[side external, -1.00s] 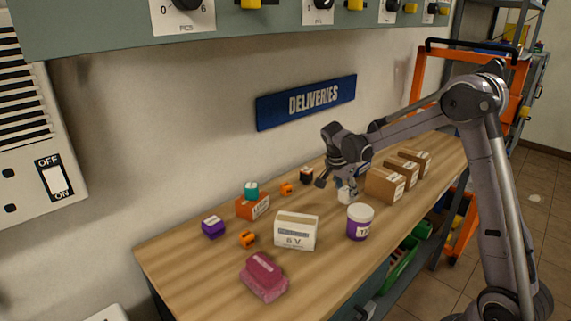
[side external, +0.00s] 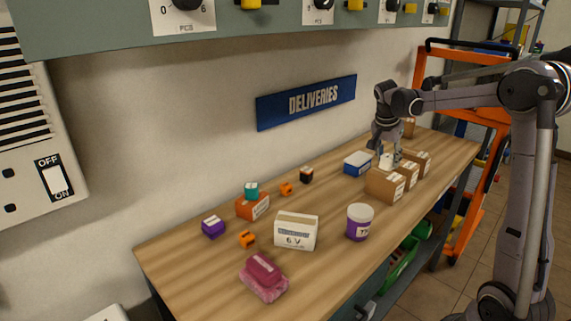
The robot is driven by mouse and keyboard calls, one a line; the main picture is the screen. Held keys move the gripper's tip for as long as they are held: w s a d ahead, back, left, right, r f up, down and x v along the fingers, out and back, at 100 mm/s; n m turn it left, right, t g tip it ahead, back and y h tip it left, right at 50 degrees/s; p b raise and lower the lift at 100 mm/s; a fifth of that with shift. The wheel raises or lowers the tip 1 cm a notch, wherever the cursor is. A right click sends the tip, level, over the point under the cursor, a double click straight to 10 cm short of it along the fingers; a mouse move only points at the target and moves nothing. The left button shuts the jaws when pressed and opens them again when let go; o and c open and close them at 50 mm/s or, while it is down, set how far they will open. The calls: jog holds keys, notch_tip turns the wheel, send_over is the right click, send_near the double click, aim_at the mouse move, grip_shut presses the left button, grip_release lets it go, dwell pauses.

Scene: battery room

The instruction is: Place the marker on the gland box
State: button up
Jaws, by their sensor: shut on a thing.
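My gripper (side external: 387,158) points down over the far part of the bench, among the cardboard boxes. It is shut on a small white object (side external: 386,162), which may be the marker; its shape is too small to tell. The nearest cardboard box (side external: 380,184) stands just in front of it. Two more cardboard boxes (side external: 405,171) (side external: 423,160) stand to its right. A blue box with a white top (side external: 357,163) lies to its left. No label reads as gland box, so I cannot tell which box that is. Whether the held object touches anything is unclear.
On the wooden bench (side external: 200,270) stand a purple tub (side external: 360,223), a white 6 V box (side external: 296,230), a pink package (side external: 264,277), an orange box (side external: 252,206) with a teal thing (side external: 251,190) on it, and small blocks. Another brown box (side external: 409,127) shows behind my gripper.

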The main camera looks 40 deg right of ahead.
jog(key=w+d+r+n+t, duration=0.1)
jog(key=w+d+r+n, duration=0.15)
jog(key=d, duration=0.55)
jog(key=w+d+r+n+t, duration=0.1)
jog(key=w+d+r+n, duration=0.15)
jog(key=d, duration=0.45)
send_over(359, 155)
jog(key=s+a, duration=0.1)
jog(key=a, duration=0.1)
jog(key=shift+m, duration=0.4)
jog(key=f, duration=0.7)
jog(key=shift+d+f, duration=0.2)
jog(key=shift+f, duration=2.05)
jog(key=shift+f, duration=0.1)
jog(key=o, duration=1.2)
jog(key=shift+c, duration=0.2)
